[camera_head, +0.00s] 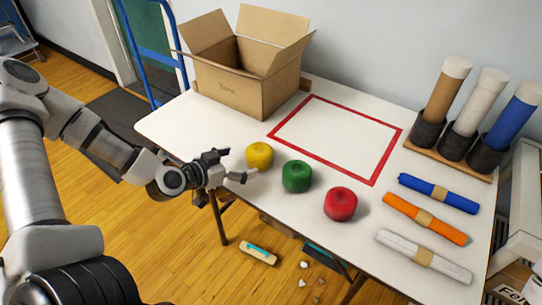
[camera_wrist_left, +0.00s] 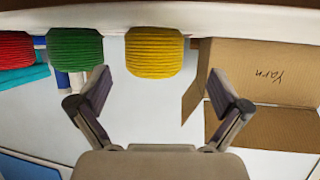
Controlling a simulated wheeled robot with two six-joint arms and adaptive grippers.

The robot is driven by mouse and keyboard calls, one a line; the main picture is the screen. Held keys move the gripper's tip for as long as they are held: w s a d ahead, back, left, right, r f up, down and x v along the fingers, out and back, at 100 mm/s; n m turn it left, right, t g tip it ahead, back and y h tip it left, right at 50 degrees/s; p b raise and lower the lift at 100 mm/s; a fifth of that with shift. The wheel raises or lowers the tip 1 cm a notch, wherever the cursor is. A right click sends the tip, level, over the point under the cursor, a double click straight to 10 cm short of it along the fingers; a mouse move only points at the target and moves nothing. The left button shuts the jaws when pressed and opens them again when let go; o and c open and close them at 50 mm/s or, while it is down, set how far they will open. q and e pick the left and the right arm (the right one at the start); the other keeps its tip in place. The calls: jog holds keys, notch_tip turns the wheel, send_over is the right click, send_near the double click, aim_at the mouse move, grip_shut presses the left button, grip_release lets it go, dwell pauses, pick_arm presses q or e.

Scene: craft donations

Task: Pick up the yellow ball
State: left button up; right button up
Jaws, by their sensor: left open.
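The yellow ball (camera_head: 259,155), a squat ball of yarn, sits on the white table (camera_head: 225,128) near its front edge, left of the green ball (camera_head: 297,176). My left gripper (camera_head: 232,167) is open and empty, just to the left of the yellow ball and apart from it. In the left wrist view the yellow ball (camera_wrist_left: 154,52) lies ahead of the gap between the spread fingers (camera_wrist_left: 160,88). My right gripper is out of view.
A red ball (camera_head: 340,204) sits right of the green one. An open cardboard box (camera_head: 240,88) stands behind. A red-bordered rectangle (camera_head: 383,160) on the table is empty. Rolled sheets (camera_head: 425,218) and upright tubes (camera_head: 478,110) are at the right.

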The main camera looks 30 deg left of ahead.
aim_at(249, 162)
pick_arm(q)
jog(key=shift+w+d+f, duration=0.1)
jog(key=shift+w+f, duration=0.25)
jog(key=shift+f, duration=0.05)
jog(key=b+x, duration=0.2)
jog(key=x, duration=0.1)
jog(key=b+x, duration=0.1)
jog(key=x, duration=0.1)
jog(key=shift+s+d, duration=0.1)
jog(key=shift+d, duration=0.25)
jog(key=shift+w, duration=0.35)
jog(key=shift+s, duration=0.1)
jog(key=shift+c, duration=1.1)
jog(key=c, duration=0.9)
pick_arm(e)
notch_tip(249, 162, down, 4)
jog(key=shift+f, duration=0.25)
